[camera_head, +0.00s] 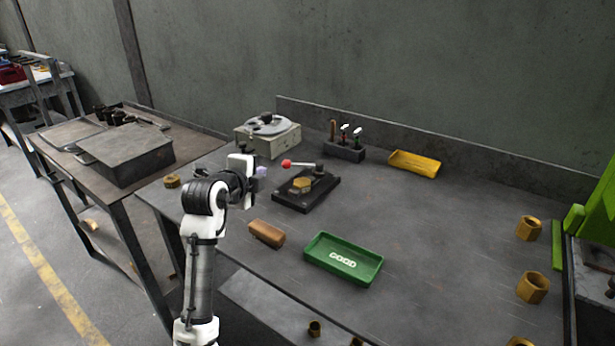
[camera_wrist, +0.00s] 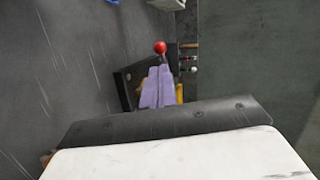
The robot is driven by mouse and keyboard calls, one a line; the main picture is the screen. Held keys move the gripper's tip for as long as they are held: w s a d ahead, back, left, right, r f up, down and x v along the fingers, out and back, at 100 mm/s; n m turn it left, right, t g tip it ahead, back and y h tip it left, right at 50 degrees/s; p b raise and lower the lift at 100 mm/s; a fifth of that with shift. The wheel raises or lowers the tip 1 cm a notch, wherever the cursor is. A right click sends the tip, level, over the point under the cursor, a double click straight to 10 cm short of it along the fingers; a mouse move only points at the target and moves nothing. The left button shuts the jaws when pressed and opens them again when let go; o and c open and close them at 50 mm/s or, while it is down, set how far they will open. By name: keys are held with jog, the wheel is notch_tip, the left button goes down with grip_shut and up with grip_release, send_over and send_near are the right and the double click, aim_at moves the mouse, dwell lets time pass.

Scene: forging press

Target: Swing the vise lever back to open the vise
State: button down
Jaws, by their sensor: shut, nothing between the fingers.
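The vise (camera_head: 306,188) is a dark block on the table, with a brass hex piece (camera_head: 301,185) on it. Its lever ends in a red ball (camera_head: 286,163), which in the head view points left, toward my gripper. My gripper (camera_head: 261,171) is just left of the vise and above the table, its purple fingers shut. In the wrist view the fingers (camera_wrist: 158,86) are together with nothing between them. The red ball (camera_wrist: 160,47) shows just beyond their tips; I cannot tell whether they touch. The fingers hide part of the vise (camera_wrist: 127,88) and the brass piece.
A green tray marked GOOD (camera_head: 343,259) and a brown block (camera_head: 266,233) lie in front of the vise. A round-topped device (camera_head: 267,134), a tool holder (camera_head: 344,150) and a yellow tray (camera_head: 414,163) stand behind. Several brass nuts (camera_head: 532,287) are at right. The table's middle right is clear.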

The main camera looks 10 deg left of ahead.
jog(key=shift+d+f+m+g, duration=0.3)
jog(key=shift+d+f, duration=0.15)
jog(key=shift+f, duration=0.15)
jog(key=shift+w, duration=0.2)
jog(key=shift+w, duration=0.3)
jog(key=p+x, duration=0.3)
jog(key=x, duration=0.6)
jog(key=shift+d+f, duration=0.1)
jog(key=shift+f, duration=0.05)
jog(key=shift+w+b, duration=0.15)
jog(key=shift+b, duration=0.15)
